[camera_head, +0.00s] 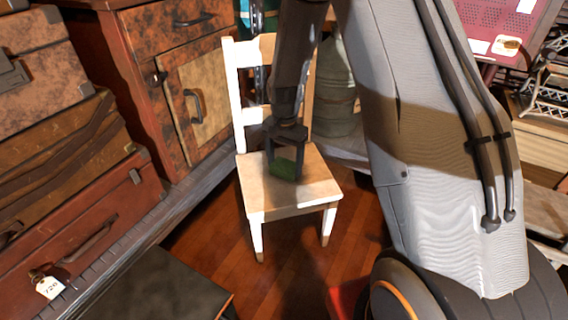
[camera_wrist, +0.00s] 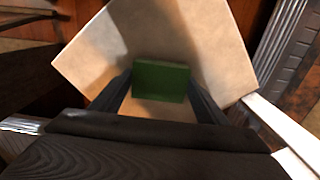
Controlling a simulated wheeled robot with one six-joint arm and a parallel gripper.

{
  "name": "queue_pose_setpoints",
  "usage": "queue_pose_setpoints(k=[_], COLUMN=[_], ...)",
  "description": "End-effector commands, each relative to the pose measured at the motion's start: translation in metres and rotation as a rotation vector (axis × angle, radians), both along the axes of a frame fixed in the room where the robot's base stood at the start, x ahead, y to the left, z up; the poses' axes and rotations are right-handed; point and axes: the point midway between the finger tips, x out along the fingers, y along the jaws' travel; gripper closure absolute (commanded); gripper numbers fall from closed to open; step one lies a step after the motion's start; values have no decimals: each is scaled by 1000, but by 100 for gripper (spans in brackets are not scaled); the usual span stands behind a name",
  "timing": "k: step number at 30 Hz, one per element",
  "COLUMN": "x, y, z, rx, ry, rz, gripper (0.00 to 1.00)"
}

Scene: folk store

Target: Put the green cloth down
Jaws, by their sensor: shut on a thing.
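The green cloth (camera_head: 284,169) is a small folded block between the fingers of my gripper (camera_head: 285,165), over the seat of a white wooden chair (camera_head: 262,196). In the wrist view the cloth (camera_wrist: 162,80) sits between the two dark fingertips (camera_wrist: 160,86), with the pale chair seat (camera_wrist: 215,45) behind it. My gripper is shut on the cloth and points down at the seat. I cannot tell whether the cloth touches the seat or hangs just above it.
Stacked brown suitcases (camera_head: 75,190) stand at the left. A wooden cabinet (camera_head: 185,85) stands behind the chair to the left, and a ribbed container (camera_head: 336,85) behind it to the right. The wooden floor (camera_head: 290,275) in front of the chair is partly clear.

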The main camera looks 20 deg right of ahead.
Motion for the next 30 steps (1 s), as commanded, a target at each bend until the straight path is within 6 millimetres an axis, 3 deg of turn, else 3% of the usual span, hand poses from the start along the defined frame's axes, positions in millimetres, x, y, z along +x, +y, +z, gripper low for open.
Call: queue_pose_setpoints(k=[3, 4, 7, 19, 23, 30], x=[0, 0, 0, 0, 0, 0], y=[0, 0, 0, 0, 0, 0], z=[-3, -3, -3, 4, 23, 75], rx=[0, 0, 0, 0, 0, 0], ry=[1, 0, 0, -1, -1, -3], rz=[0, 0, 0, 0, 0, 0], gripper=[53, 30, 13, 13, 13, 13])
